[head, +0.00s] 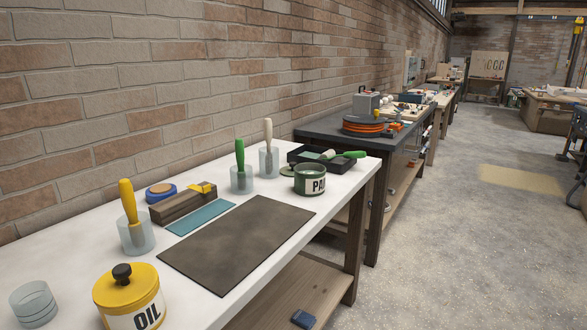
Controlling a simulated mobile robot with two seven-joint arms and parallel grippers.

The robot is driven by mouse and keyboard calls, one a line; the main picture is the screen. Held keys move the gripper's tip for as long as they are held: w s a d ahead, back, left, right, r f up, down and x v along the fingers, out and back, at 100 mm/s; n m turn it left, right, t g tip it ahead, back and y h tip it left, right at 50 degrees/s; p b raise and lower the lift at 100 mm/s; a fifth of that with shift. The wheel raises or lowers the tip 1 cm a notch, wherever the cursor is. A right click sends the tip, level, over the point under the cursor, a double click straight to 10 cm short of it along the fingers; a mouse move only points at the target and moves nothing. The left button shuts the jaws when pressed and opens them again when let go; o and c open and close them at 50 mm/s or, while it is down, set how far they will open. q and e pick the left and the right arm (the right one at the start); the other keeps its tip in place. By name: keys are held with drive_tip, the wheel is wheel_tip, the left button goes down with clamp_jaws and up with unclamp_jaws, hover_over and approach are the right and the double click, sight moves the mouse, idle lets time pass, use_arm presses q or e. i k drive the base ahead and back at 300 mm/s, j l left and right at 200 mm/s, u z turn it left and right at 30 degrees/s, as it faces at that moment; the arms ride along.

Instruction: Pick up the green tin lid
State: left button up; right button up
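The green tin lid (288,170) is a small dark green disc, seen towards the far end of the white workbench. It is just behind and left of the green tin (311,180), which partly hides it. The tin is marked "PA", with the rest of the word turned out of sight, and its top looks open. A black tray (348,164) is close behind the tin and lid. Neither of my grippers shows in the head view.
Left of the lid stand clear cups with a white-handled (268,133) and a green-handled tool (240,155). A dark mat (240,240) lies in front. A yellow oil tin (127,290) stands at the near left. A brick wall (180,80) runs behind the bench.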

sight(287, 171)
drive_tip(key=i+l+u, duration=0.1)
drive_tip(key=i+l, duration=0.3)
drive_tip(key=l, duration=0.25)
drive_tip(key=i+l+u, duration=0.25)
drive_tip(key=i+l, duration=0.15)
drive_tip(key=l, duration=0.3)
drive_tip(key=i+l+u, duration=0.1)
drive_tip(key=l, duration=0.25)
drive_tip(key=i, duration=0.1)
